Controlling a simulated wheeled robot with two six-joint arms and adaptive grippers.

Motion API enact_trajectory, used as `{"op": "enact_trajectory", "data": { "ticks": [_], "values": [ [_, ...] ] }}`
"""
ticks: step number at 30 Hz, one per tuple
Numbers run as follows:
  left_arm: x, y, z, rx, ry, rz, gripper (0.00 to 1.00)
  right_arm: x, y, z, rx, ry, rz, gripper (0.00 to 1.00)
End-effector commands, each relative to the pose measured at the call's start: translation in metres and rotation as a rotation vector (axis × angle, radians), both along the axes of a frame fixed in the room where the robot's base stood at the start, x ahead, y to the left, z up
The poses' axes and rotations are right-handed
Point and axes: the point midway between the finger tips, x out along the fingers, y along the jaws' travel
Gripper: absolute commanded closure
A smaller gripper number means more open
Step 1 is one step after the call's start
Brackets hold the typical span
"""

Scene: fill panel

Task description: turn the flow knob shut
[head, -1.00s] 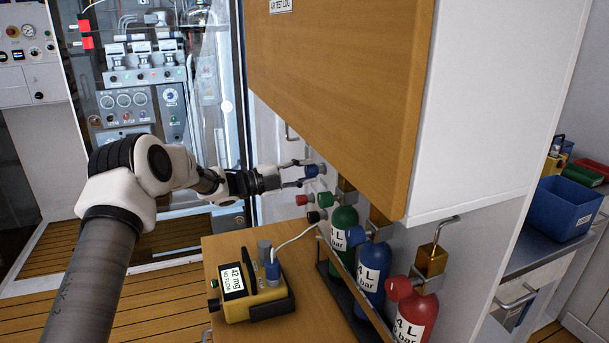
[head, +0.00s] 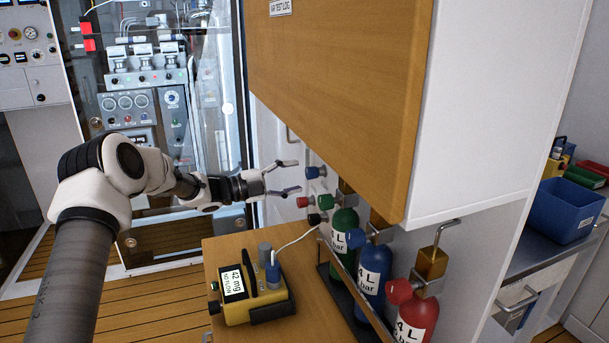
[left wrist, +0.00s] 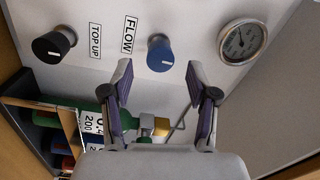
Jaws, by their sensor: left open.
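The flow knob is blue (head: 313,172) and sits on the white wall panel below the wooden cabinet. In the left wrist view the blue flow knob (left wrist: 160,54) is beside the FLOW label (left wrist: 130,36), with a short white mark on its face. My left gripper (head: 296,176) is open and empty, just left of the knob in the head view and apart from it. In the left wrist view its two fingers (left wrist: 158,82) point towards the knob with a gap between. My right gripper is not in view.
A black knob (left wrist: 54,45) is beside the TOP UP label (left wrist: 95,42); a gauge (left wrist: 242,41) is on the other side. Red and green knobs are close below the flow knob. A yellow meter (head: 252,293) reads NO FLOW. Gas bottles (head: 371,275) stand in a rack.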

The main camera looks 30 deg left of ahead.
Motion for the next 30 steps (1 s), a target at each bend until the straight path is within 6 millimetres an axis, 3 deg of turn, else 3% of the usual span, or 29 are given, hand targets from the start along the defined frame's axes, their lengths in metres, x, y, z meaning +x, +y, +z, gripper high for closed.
{"op": "enact_trajectory", "data": {
  "ticks": [6,10,30],
  "values": [
    [-0.042,0.036,-0.001,-0.004,-0.004,0.002,0.41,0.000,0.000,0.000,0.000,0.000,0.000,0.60],
    [-0.055,0.047,-0.002,-0.003,-0.003,0.001,0.41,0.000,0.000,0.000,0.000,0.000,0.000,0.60],
    [-0.059,0.050,-0.003,0.000,-0.002,-0.001,0.41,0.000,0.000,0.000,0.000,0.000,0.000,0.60]
  ]
}}
